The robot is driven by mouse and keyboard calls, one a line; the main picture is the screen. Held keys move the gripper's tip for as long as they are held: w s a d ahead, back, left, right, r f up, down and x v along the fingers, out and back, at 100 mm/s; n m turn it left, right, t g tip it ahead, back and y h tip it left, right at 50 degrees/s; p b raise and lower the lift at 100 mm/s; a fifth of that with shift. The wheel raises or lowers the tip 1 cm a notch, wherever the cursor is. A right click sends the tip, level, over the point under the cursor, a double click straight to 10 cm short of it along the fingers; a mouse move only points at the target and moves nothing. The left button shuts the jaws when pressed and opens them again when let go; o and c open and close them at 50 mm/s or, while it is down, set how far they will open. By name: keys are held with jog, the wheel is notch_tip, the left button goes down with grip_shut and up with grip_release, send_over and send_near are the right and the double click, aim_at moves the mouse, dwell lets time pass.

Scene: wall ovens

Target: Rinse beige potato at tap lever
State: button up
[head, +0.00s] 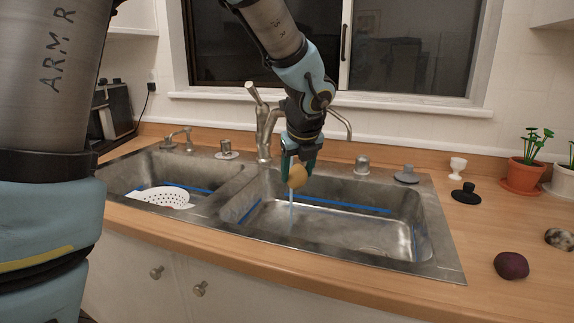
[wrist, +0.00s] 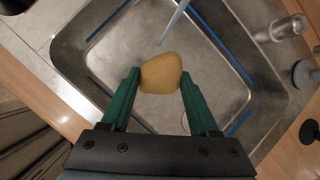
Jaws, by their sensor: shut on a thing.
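The beige potato (head: 298,176) is between the fingers of my gripper (head: 299,162), held above the right sink basin. In the wrist view the potato (wrist: 161,73) sits between the two green fingertips (wrist: 160,80), which are shut on it. The tap (head: 265,132) stands behind the basin, with its lever (head: 253,93) tilted up to the left. My arm hides part of the tap. A pale blue water stream (head: 292,208) shows below the potato; in the wrist view the stream (wrist: 175,20) ends close to the potato's far edge. I cannot tell whether it touches the potato.
The left basin holds a white colander (head: 163,196). Basin walls and the divider surround the space under my gripper. On the right counter are a dark red potato (head: 511,265), a speckled stone-like object (head: 559,239), black stopper (head: 466,193), white egg cup (head: 458,167) and potted plant (head: 525,172).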

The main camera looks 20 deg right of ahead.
dwell(0.4)
jog(key=s+a+r+p, duration=0.1)
jog(key=s+r+p, duration=0.2)
jog(key=s+r, duration=0.1)
jog(key=shift+s+a, duration=0.2)
jog(key=shift+s, duration=0.2)
dwell(0.4)
